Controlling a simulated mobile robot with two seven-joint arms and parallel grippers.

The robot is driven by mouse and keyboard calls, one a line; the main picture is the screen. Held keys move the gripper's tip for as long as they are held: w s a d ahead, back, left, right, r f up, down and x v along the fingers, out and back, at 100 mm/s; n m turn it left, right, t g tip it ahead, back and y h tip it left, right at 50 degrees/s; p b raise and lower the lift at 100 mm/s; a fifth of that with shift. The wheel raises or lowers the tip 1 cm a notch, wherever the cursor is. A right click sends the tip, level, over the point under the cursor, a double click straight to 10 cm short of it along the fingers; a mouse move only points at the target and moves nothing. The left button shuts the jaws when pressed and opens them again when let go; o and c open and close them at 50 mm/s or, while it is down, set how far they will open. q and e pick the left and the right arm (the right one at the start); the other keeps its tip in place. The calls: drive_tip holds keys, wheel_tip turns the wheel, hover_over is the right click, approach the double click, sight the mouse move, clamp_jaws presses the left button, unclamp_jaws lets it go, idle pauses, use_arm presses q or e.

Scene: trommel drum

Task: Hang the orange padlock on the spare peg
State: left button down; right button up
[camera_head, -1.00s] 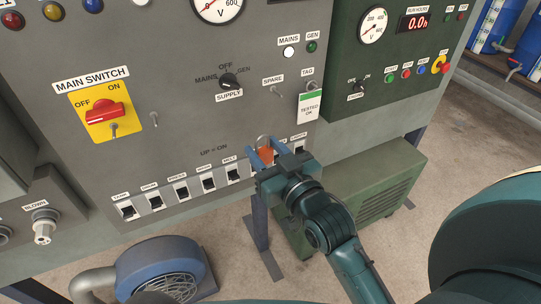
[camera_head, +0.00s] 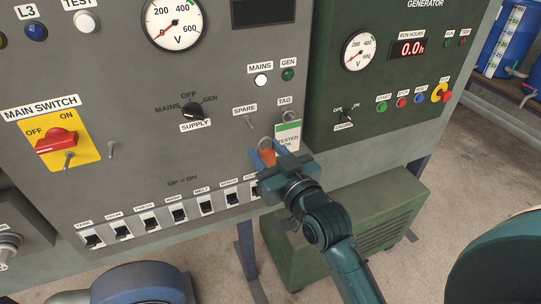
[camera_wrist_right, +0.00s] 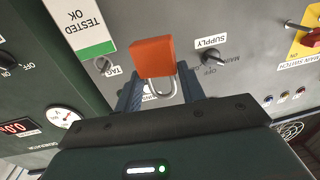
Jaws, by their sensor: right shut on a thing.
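The orange padlock (camera_head: 268,157) is held in my right gripper (camera_head: 266,152), with its metal shackle upward, in front of the grey panel. The padlock also shows in the right wrist view (camera_wrist_right: 153,58), its shackle between the two blue fingers of the gripper (camera_wrist_right: 160,90). The spare peg (camera_head: 250,123) is a small metal pin under the SPARE label, bare, slightly above and left of the padlock in the head view. The shackle and the peg are apart. In the wrist view I cannot make out the spare peg behind the padlock. My left gripper is out of view.
The green-and-white TESTED OK tag (camera_head: 288,136) hangs just right of the padlock, partly behind my gripper. The supply knob (camera_head: 192,110) is left of the spare peg. A row of black switches (camera_head: 179,215) runs below. The green generator panel (camera_head: 385,140) stands to the right.

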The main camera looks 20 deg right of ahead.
drive_tip(key=b, duration=0.2)
approach(245, 126)
drive_tip(key=shift+w+r, duration=0.55)
drive_tip(key=shift+w, duration=0.35)
drive_tip(key=w+b, duration=0.1)
drive_tip(key=w+a+b, duration=0.1)
drive_tip(key=w, duration=0.1)
drive_tip(key=shift+f, duration=0.1)
drive_tip(key=shift+w+f, duration=0.2)
drive_tip(key=shift+w, duration=0.4)
drive_tip(key=shift+f, duration=0.15)
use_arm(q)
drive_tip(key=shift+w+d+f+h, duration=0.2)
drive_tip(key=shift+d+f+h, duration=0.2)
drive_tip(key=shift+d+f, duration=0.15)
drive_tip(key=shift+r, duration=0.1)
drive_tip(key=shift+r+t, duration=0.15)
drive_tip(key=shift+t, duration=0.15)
use_arm(e)
drive_tip(key=o, duration=1.1)
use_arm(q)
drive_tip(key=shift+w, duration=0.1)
use_arm(e)
drive_tip(key=shift+o, duration=0.2)
